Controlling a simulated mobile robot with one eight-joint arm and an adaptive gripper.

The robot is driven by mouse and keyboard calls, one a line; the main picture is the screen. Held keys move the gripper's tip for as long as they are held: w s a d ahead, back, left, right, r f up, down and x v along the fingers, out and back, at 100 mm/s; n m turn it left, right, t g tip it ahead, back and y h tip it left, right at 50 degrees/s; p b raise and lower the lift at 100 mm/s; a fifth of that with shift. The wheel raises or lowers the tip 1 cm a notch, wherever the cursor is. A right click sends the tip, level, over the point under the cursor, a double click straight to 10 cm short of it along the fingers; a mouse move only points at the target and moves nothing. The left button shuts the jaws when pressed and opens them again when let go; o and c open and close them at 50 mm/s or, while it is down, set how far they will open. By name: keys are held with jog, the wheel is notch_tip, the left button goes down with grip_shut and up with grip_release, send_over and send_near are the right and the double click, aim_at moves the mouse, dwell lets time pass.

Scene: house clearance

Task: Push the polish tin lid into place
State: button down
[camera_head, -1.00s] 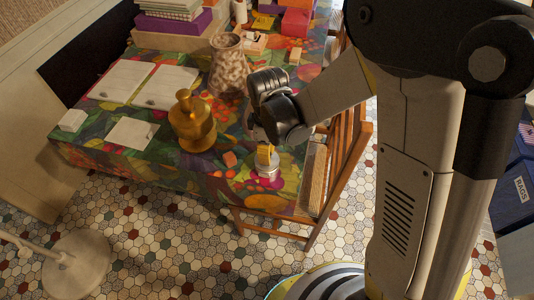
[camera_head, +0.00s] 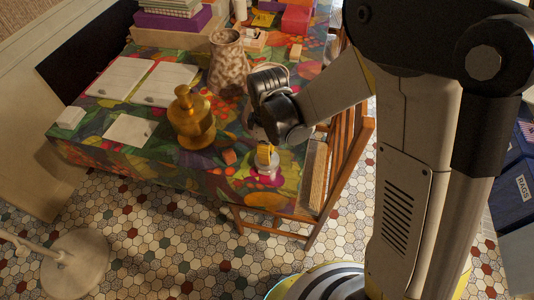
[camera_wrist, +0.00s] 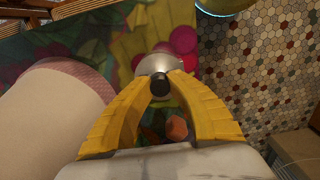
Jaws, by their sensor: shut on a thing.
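My gripper (camera_head: 264,152) has yellow fingers, and in the wrist view its fingertips (camera_wrist: 160,85) close on a dark round knob (camera_wrist: 160,84). Beyond the knob is a shiny silver round piece (camera_wrist: 161,64), which looks like the polish tin lid. In the head view this pale piece (camera_head: 266,164) hangs under my fingers, seemingly above the table's front right part, with pink tablecloth pattern showing below it. I cannot tell whether it is the lid alone or has the tin under it. No separate tin body stands out in either view.
A brass pot (camera_head: 191,120) stands left of my gripper on the patterned tablecloth (camera_head: 90,155). A small orange block (camera_head: 229,157) lies between them. A speckled vase (camera_head: 227,62) stands behind. A wooden chair (camera_head: 345,150) is at the right edge. A large pale shape (camera_wrist: 50,120) fills the wrist view's left.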

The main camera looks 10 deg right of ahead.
jog(key=shift+f, duration=0.1)
jog(key=c, duration=1.3)
grip_release()
jog(key=shift+r+p, duration=1.8)
jog(key=shift+r, duration=0.75)
notch_tip(320, 180, up, 12)
